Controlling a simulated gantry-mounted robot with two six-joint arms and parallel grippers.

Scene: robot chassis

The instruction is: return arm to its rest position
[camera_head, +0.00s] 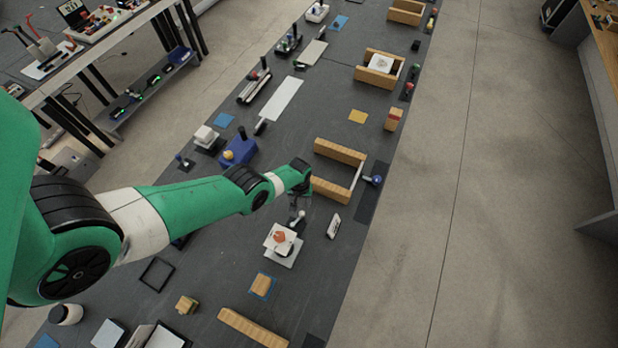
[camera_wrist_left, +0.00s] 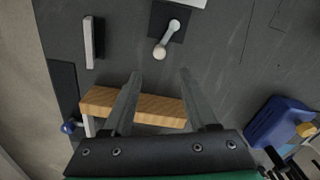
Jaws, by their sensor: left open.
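My left arm (camera_head: 205,195) comes in from the left in the head view, green with white and black joints, and reaches over the long grey table. My left gripper (camera_head: 300,200) hangs above the table near a wooden block and a small white-knobbed lever. In the left wrist view my left gripper (camera_wrist_left: 158,75) shows two dark fingers spread apart with nothing between the tips. The white-knobbed lever (camera_wrist_left: 164,44) on a dark base lies beyond the tips. My right gripper is in neither view.
Wooden blocks (camera_head: 331,190) stand just right of the gripper, and one also shows below the fingers in the wrist view (camera_wrist_left: 155,108). A white stand with a red piece (camera_head: 281,239) is just below it. A blue box (camera_head: 239,150) stands to the left. Bare floor lies right of the table.

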